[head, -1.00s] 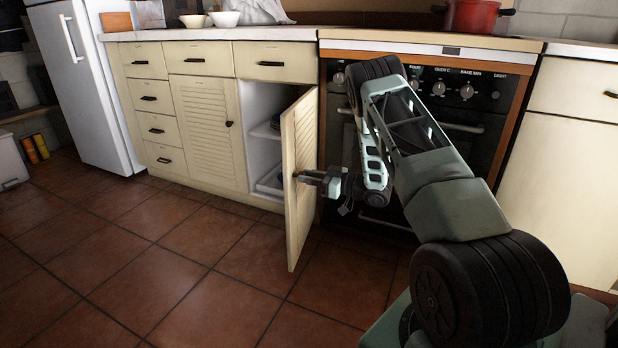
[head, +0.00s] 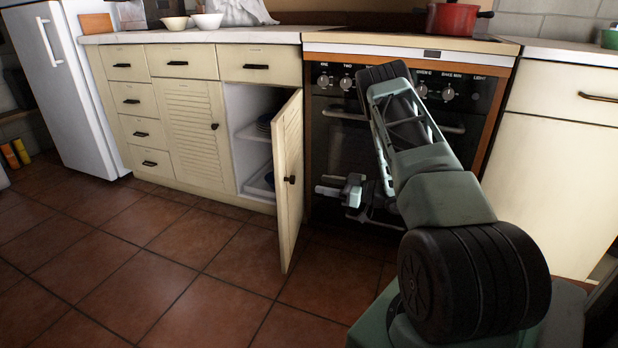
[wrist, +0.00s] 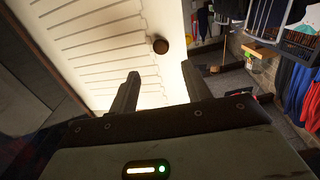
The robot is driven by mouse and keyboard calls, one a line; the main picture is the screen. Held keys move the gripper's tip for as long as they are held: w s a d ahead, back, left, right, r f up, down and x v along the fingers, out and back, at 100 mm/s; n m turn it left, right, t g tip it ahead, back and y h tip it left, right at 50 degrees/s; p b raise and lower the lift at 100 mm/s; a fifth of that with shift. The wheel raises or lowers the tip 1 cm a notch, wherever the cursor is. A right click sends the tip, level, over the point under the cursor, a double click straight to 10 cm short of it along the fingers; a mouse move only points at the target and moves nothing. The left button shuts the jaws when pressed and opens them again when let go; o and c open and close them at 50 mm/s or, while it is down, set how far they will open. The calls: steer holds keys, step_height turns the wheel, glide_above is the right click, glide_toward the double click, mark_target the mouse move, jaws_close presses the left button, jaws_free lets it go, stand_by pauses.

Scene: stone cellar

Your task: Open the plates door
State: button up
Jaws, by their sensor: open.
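The plates door (head: 288,180) is a cream louvred cabinet door, standing swung out from the counter in the head view. A dark round knob (head: 291,180) sits on its face. My gripper (head: 327,190) is open and empty, to the right of the door and apart from the knob. In the wrist view the louvred door (wrist: 100,45) and its knob (wrist: 160,46) lie ahead of the open fingers (wrist: 163,88).
A closed louvred door (head: 195,130) and drawers (head: 140,130) are to the left. The oven (head: 335,150) stands right behind my arm. A white fridge (head: 85,80) is at far left. The tiled floor (head: 170,270) in front is clear.

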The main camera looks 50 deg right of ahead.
steer(key=p+v, duration=0.1)
steer(key=v, duration=0.6)
steer(key=shift+s+d, duration=0.25)
steer(key=shift+s, duration=0.05)
